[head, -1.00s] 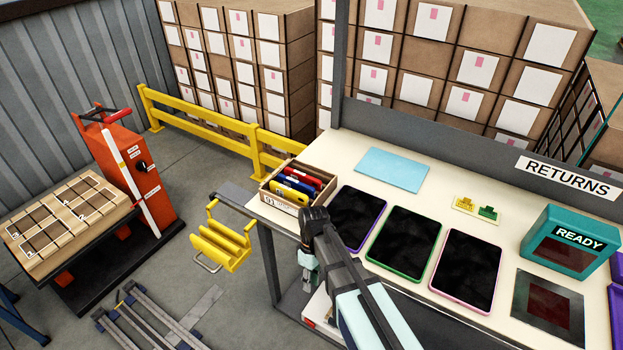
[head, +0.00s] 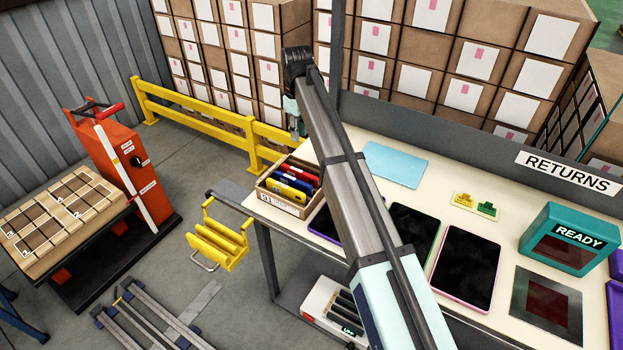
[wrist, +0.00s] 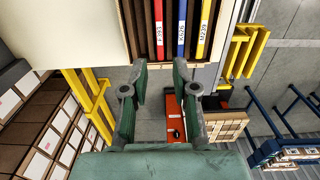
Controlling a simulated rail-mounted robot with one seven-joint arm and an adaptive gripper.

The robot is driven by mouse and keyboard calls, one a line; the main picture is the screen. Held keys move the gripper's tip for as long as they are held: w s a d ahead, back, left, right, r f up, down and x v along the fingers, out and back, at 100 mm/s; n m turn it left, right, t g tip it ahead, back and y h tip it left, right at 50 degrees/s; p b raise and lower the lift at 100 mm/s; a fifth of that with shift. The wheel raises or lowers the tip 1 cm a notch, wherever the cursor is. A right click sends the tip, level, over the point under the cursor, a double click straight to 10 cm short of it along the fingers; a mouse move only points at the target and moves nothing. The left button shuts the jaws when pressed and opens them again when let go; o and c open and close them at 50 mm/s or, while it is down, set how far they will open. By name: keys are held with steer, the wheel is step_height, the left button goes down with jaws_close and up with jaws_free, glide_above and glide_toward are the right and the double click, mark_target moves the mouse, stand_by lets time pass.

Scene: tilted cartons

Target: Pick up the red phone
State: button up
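The red phone (head: 303,175) stands on edge in an open tilted carton (head: 281,205) at the table's left end. Blue and yellow items stand beside it. In the wrist view the red phone (wrist: 158,22) is the leftmost of the three coloured, labelled edges, next to the blue one (wrist: 182,28) and the yellow one (wrist: 204,28). My gripper (head: 297,130) hangs in the air above and behind the carton. In the wrist view my gripper (wrist: 161,78) is open, with nothing between its fingers. The phone's lower part is hidden inside the carton.
The table (head: 335,165) holds several dark tablets, a blue mat (head: 393,165) and a teal READY box (head: 566,238). A grey upright post (head: 337,50) stands behind the table. A yellow rack (head: 222,240) hangs off its left end. A yellow rail (head: 190,118) runs behind.

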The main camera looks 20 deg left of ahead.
steer(key=p, duration=0.4)
glide_toward(300, 171)
step_height(300, 171, down, 5)
steer(key=shift+f, duration=0.15)
steer(key=shift+f+p, duration=1.15)
steer(key=shift+f, duration=1.45)
jaws_close()
